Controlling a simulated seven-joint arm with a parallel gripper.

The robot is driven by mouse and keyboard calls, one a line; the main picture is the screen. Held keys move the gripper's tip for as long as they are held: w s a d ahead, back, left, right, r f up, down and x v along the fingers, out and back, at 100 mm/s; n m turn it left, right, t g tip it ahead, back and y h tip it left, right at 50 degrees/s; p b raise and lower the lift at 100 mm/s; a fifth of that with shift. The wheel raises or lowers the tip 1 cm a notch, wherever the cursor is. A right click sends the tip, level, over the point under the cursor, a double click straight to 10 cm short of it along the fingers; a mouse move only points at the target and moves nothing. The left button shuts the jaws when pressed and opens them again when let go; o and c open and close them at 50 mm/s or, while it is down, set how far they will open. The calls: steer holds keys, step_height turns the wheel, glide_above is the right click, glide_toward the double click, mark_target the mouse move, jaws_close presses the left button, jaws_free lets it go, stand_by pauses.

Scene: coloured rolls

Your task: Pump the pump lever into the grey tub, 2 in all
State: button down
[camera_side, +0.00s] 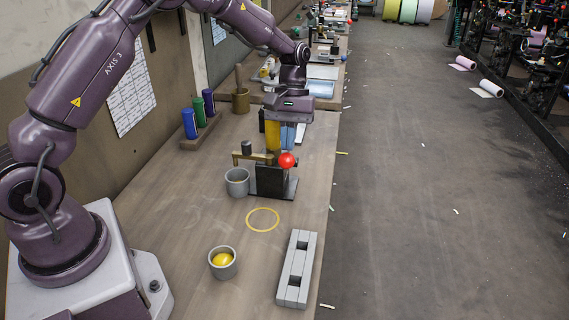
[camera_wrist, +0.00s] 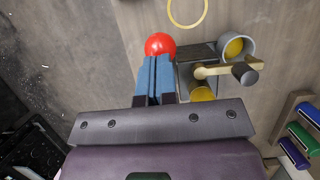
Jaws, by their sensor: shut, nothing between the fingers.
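The pump (camera_side: 272,182) is a dark block on a base plate, with a tan spout arm (camera_side: 250,157) and a yellow upright cylinder (camera_side: 272,137). Its lever ends in a red ball knob (camera_side: 287,160), also seen in the wrist view (camera_wrist: 160,45). The grey tub (camera_side: 237,183) stands below the spout; in the wrist view the tub (camera_wrist: 248,44) has yellow inside. My gripper (camera_side: 288,148) is shut and empty, its blue fingers pointing down close to the red knob. In the wrist view the fingertips (camera_wrist: 155,62) appear beside it; I cannot tell if they touch.
A second grey tub (camera_side: 223,263) with yellow inside stands nearer the front. A yellow ring (camera_side: 263,219) is marked on the bench. A grey slotted block (camera_side: 297,268) lies front right. Coloured rolls (camera_side: 199,114) stand in a rack at the left, near a brown pot (camera_side: 241,100).

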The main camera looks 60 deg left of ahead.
steer(key=shift+r, duration=0.15)
stand_by(0.3)
steer(key=v, duration=0.6)
steer(key=shift+r, duration=0.5)
steer(key=shift+s+d, duration=0.1)
steer(key=s+d+r+m+t+y, duration=0.1)
steer(key=s+d+r+m+t, duration=0.1)
steer(key=s, duration=0.6)
steer(key=s+d+r+m+t+y, duration=0.1)
steer(key=s+d+r+m+t, duration=0.1)
steer(key=s, duration=0.6)
steer(key=s+d+r+m+t+y, duration=0.1)
steer(key=s+d+r+m+t, duration=0.1)
steer(key=s+r+m+t, duration=0.2)
steer(key=shift+s+d+r+m+t, duration=0.25)
steer(key=shift+s+r+m, duration=0.25)
steer(key=shift+s+r, duration=1.5)
steer(key=shift+s+f, duration=0.5)
